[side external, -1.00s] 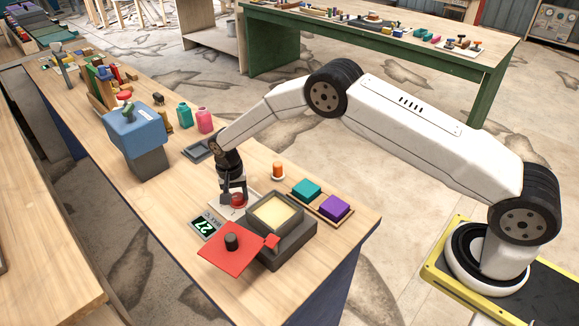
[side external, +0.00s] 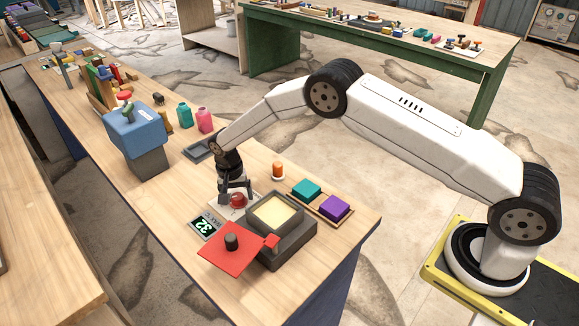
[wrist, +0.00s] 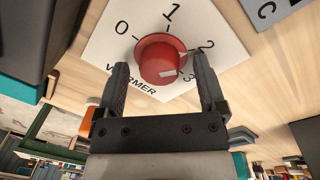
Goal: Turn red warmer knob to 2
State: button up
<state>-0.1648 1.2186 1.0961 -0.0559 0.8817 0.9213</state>
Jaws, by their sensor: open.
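The red warmer knob (side external: 238,199) sits on a white plate (wrist: 108,40) beside the warmer. In the wrist view, the knob (wrist: 160,55) stands among the marks 0, 1, 2 and 3 on the plate. A pale mark on its face points right, toward the side with 2 and 3; the exact number is hard to tell. My gripper (side external: 236,192) is low over the knob. In the wrist view, my gripper (wrist: 160,72) is open, one finger on each side of the knob, with visible gaps between fingers and knob.
The warmer (side external: 289,243) with a pale filling stands right of the knob. A display (side external: 203,228) reads about 32. A red lid (side external: 222,256) with a dark handle lies in front. An orange bottle (side external: 278,171) and teal (side external: 307,189) and purple blocks (side external: 334,207) are close by.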

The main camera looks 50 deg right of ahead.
aim_at(235, 196)
jog(key=shift+r, duration=0.15)
jog(key=shift+w+a+r, duration=0.1)
jog(key=shift+r, duration=1.8)
jog(key=shift+w+a+r, duration=0.1)
jog(key=shift+r, duration=1.75)
jog(key=shift+r, duration=0.1)
jog(key=shift+s+d+r, duration=0.3)
jog(key=shift+s+r, duration=0.05)
jog(key=shift+r, duration=0.1)
jog(key=s+d+r+n+t, duration=0.1)
jog(key=s+d+r+n, duration=0.1)
jog(key=s, duration=0.7)
jog(key=s+d+r+n+t, duration=0.1)
jog(key=s+d+r+n, duration=0.2)
jog(key=s, duration=0.6)
jog(key=s+d+r+n+t, duration=0.1)
jog(key=s+d+r+n, duration=0.2)
jog(key=s, duration=0.7)
jog(key=shift+d+r+y, duration=0.2)
jog(key=shift+r+y, duration=0.1)
jog(key=shift+r, duration=0.2)
